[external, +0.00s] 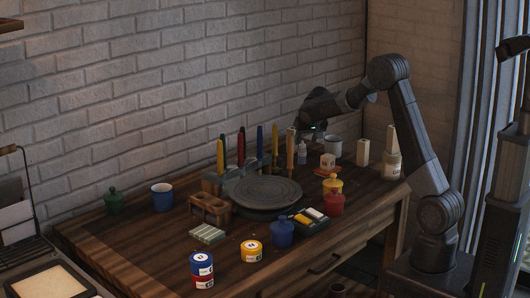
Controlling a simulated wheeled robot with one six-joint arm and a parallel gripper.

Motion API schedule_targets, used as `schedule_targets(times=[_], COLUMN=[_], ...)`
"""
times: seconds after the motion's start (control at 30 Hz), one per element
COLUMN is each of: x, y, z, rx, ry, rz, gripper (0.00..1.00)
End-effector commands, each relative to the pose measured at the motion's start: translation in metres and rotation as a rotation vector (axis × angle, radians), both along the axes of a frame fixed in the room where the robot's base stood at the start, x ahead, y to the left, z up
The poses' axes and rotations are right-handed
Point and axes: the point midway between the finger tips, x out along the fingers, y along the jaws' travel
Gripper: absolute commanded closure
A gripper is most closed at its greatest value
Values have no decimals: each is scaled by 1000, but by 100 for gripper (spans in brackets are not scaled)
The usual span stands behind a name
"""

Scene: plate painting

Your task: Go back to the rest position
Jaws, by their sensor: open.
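My arm reaches left over the back right of the wooden table (145,240), bent at the elbow. My gripper (307,134) hangs near the brush handles behind a round grey turntable (265,190). It is small and dark in this view; it is open, and I see nothing held in it. The turntable has a bare grey top, with no plate visible on it.
Upright brushes (241,145) stand behind the turntable. Around it are a wooden rack (210,209), blue jar (282,234), red jar (334,203), paint pots (251,251), blue mug (162,196) and green jar (114,202). A grey cup (333,147) stands near my gripper.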

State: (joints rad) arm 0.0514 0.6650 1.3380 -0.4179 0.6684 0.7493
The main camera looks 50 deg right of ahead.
Motion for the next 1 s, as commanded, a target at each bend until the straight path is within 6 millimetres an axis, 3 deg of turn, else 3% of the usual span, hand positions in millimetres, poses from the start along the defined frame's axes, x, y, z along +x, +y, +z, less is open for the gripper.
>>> schedule_targets(times=[0.43, 0.5, 1.0], x=[37, 37, 42], y=[-22, -21, -27], z=[-73, -49, 44], rx=[0, -1, 0], ry=[-1, -9, -1], rz=[-1, 0, 3], gripper=[49, 49, 49])
